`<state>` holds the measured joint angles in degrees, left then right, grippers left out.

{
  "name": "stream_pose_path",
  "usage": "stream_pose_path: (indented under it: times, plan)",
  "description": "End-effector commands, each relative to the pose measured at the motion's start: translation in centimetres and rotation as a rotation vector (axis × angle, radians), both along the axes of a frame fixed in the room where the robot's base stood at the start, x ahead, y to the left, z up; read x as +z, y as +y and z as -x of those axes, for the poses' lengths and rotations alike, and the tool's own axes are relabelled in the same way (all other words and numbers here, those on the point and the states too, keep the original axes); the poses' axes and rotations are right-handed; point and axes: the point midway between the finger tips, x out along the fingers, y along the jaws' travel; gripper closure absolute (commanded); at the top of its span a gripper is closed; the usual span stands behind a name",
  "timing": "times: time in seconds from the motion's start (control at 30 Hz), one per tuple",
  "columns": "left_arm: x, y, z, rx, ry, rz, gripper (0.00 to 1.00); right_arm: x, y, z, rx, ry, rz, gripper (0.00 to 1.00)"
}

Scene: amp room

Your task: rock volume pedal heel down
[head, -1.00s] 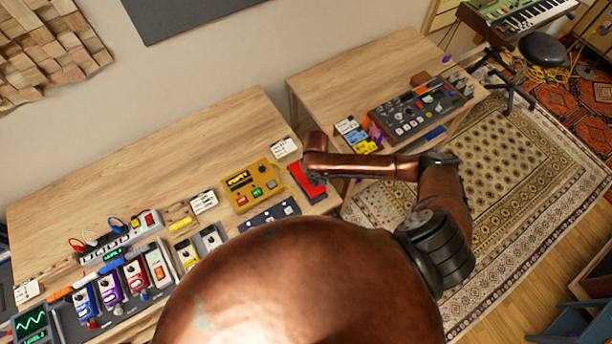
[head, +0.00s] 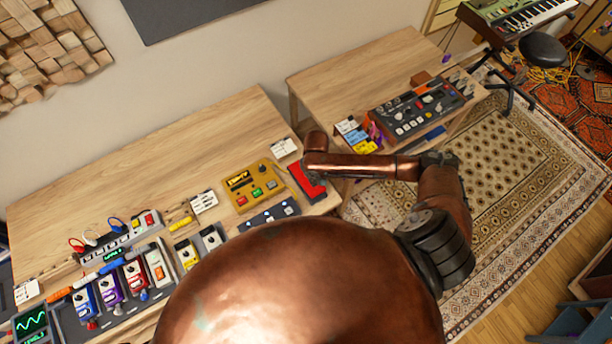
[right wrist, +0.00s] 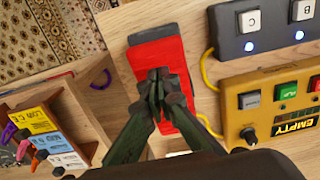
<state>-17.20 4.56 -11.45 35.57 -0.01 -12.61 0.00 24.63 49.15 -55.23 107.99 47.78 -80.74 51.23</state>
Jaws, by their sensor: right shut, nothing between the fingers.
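The red volume pedal (head: 311,184) sits at the right end of the long wooden table, next to the gold looper box (head: 253,187). My right wrist hangs over the pedal's far part in the head view and hides some of it. In the right wrist view the red pedal top (right wrist: 158,57) shows on a dark base. My right gripper (right wrist: 158,76) is shut and empty, with its fingertips over the middle of the red top. I cannot tell whether they touch it. My left gripper is not in view.
A two-button footswitch (right wrist: 262,27) and the gold box (right wrist: 275,108) stand close beside the pedal, with a yellow cable (right wrist: 208,70) between. Across a gap, a second table (head: 345,75) holds colored tags and a dark mixer (head: 415,108). The long table's back is bare.

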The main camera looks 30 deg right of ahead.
Motion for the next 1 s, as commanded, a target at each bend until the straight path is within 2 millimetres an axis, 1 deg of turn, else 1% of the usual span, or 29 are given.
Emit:
stream_pose_path:
  times: [1.0]
  plan:
    - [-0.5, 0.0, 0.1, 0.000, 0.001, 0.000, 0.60, -1.5, 0.0, 0.0, 0.000, 0.000, 0.000, 1.00]
